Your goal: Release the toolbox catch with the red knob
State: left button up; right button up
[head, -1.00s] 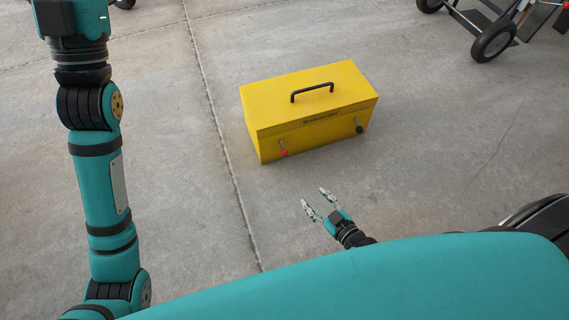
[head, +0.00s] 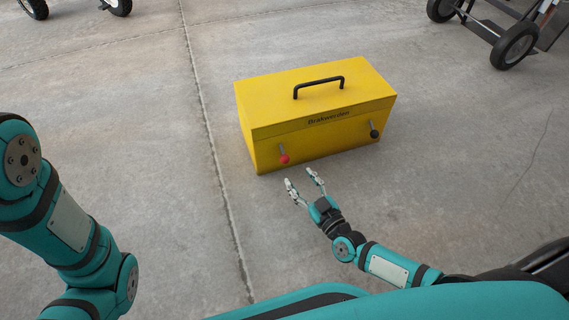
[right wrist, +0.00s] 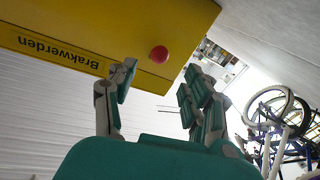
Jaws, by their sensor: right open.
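A yellow toolbox (head: 315,110) with a black top handle sits on the concrete floor, its lid closed. On its front are two catches: the left one ends in a red knob (head: 284,159), the right one in a black knob (head: 374,133). My right gripper (head: 303,183) is open and empty, just in front of the toolbox and a little below and right of the red knob. In the right wrist view the red knob (right wrist: 158,54) shows beyond the open fingers (right wrist: 155,95), apart from them. My left arm shows at the left, but its gripper is out of view.
A wheeled cart (head: 505,35) stands at the top right, and wheels (head: 118,6) of something else show at the top left. The concrete floor around the toolbox is clear. A bicycle (right wrist: 280,120) shows in the right wrist view.

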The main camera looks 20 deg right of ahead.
aim_at(287, 162)
jog(key=b+x, duration=0.3)
jog(key=x, duration=0.5)
jog(key=shift+f+b, duration=0.15)
jog(key=shift+b, duration=0.2)
jog(key=shift+x, duration=0.75)
jog(key=shift+c, duration=0.4)
grip_shut()
